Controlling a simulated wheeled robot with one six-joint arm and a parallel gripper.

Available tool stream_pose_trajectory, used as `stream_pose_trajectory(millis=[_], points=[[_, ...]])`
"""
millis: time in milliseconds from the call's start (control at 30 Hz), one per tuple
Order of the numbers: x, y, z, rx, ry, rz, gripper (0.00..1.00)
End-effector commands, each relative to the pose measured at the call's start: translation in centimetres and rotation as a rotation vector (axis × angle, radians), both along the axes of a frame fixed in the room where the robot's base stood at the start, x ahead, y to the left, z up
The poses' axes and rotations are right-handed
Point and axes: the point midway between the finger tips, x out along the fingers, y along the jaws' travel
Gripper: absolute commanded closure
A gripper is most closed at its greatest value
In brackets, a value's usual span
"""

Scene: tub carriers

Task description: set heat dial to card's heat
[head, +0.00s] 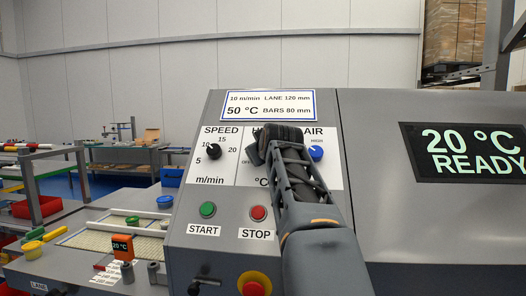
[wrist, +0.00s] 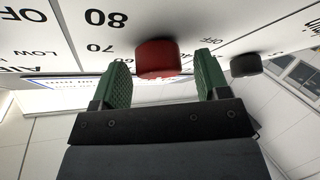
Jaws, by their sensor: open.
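The card (head: 267,105) at the top of the sloped panel reads 10 m/min, LANE 120 mm, 50 °C and BARS 80 mm. The heat dial is the red knob (wrist: 158,58) in the wrist view, where the panel appears upside down, with 70 and 80 printed near it. Its pointer cannot be made out. In the head view my gripper (head: 276,140) and arm hide it. My gripper is open, and in the wrist view its green fingers (wrist: 162,66) stand on either side of the knob with small gaps.
The black speed dial (head: 213,151) is left of my gripper, and the blue air knob (head: 316,153) is close to its right. Below are the green START button (head: 207,210), red STOP button (head: 258,213) and a red-and-yellow knob (head: 254,287). The display (head: 468,152) reads 20 °C READY.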

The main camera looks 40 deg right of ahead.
Motion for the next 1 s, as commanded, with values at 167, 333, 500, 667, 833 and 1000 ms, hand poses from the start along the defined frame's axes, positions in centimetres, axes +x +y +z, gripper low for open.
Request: stream_pose_trajectory(millis=[167,333,500,667,833,1000], points=[[-1.5,0.7,0.4,-0.001,-0.002,-0.001,0.31],[-4.6,2.1,1.2,-0.003,-0.003,-0.001,0.31],[-7.6,3.6,2.0,-0.002,-0.003,-0.001,0.31],[-9.9,4.7,2.6,-0.001,-0.001,-0.001,0.31],[-11.4,5.4,3.1,0.000,-0.001,-0.001,0.31],[-12.0,5.7,3.2,0.002,0.001,0.000,0.31]])
